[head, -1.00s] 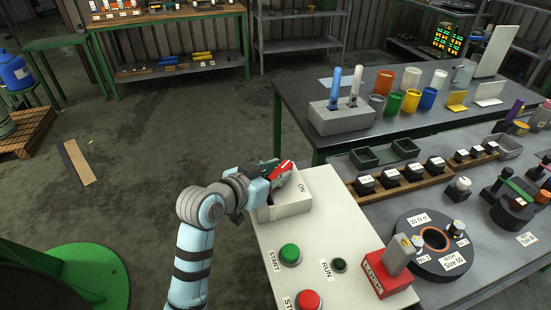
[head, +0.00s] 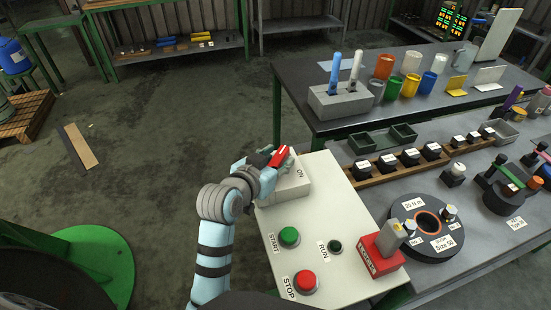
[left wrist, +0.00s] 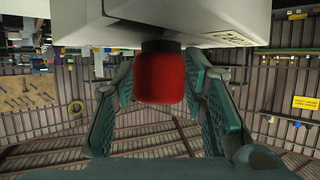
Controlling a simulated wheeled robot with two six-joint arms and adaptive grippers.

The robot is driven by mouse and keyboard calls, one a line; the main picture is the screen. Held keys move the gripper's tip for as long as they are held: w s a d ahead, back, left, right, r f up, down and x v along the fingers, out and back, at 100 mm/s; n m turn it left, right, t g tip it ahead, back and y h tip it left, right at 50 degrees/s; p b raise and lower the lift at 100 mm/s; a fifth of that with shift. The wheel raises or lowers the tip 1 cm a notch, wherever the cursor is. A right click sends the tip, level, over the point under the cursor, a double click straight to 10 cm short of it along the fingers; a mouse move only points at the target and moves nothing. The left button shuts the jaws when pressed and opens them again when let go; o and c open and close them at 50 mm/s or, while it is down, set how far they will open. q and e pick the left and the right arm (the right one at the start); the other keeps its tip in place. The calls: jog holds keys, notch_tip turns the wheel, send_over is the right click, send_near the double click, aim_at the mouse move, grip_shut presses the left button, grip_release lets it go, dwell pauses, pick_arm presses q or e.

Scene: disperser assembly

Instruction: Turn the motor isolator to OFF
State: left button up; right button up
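The motor isolator is a pale grey box (head: 291,187) at the far left corner of a cream control panel (head: 330,215), with an ON label on its top. Its red handle (head: 279,155) sits on the box's far left side, partly hidden by my gripper in the head view. My left gripper (head: 282,158) reaches it from the left. In the left wrist view the red handle (left wrist: 160,78) lies between the two green fingers (left wrist: 160,90). They look open around it, with a thin gap at the left; contact at the right is unclear. My right gripper is not in view.
The panel also carries a green START button (head: 289,236), a red STOP button (head: 305,282) and a RUN lamp (head: 335,246). A red lock-like block (head: 381,255) stands at its right edge. Benches with parts lie right and behind. The floor at left is mostly clear.

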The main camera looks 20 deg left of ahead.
pick_arm(q)
jog(key=shift+r, duration=0.1)
jog(key=shift+s+a+r, duration=0.15)
jog(key=shift+s, duration=0.2)
jog(key=v, duration=0.6)
jog(key=shift+s+r, duration=0.15)
jog(key=shift+s, duration=0.25)
jog(key=shift+w+a, duration=0.1)
